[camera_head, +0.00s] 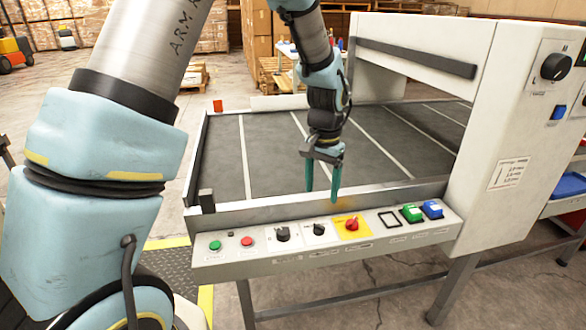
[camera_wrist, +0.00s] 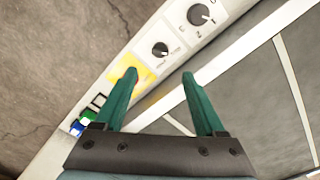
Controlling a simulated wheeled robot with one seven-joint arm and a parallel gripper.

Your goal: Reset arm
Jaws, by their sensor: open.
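My gripper (camera_head: 322,182) has green fingers and hangs pointing down over the front rail of the machine, near the control panel (camera_head: 378,246). Its fingers are apart with nothing between them. In the wrist view my gripper (camera_wrist: 164,88) also shows open, with the panel's knobs beyond the fingertips. A red switch on a yellow plate (camera_head: 352,225) sits just below and right of the fingers in the head view.
The grey belt (camera_head: 270,150) with white lines lies behind the front rail (camera_head: 250,213). A white housing (camera_head: 480,205) with a black knob (camera_head: 556,67) stands at the right. Green (camera_head: 412,213) and blue (camera_head: 432,209) buttons are on the panel. Stacked boxes (camera_head: 60,25) stand behind.

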